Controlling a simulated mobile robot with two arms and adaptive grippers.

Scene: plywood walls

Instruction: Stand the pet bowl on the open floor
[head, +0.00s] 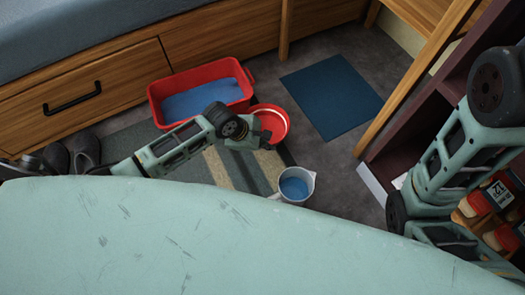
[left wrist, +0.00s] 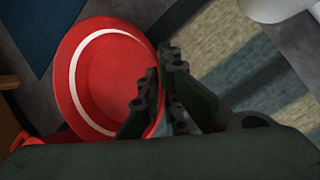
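The pet bowl (head: 283,112) is a round red bowl with a white ring inside, seen beside the red tub in the head view. In the left wrist view the bowl (left wrist: 100,85) fills the left half, its inside facing the camera. My left gripper (head: 264,136) is at the bowl's near rim. In the left wrist view its fingers (left wrist: 161,95) sit close together, one inside and one outside the rim, shut on it. I cannot tell whether the bowl touches the floor. The open floor (head: 340,165) is grey. My right gripper is not in view; only that arm shows.
A red tub (head: 154,102) with blue inside stands by the wooden drawers (head: 75,95). A blue mat (head: 332,95) lies to the bowl's right. A white jug (head: 311,180) with blue contents stands nearer. A striped rug (head: 222,170) lies under the left arm. Dark shoes (head: 85,150) are at left.

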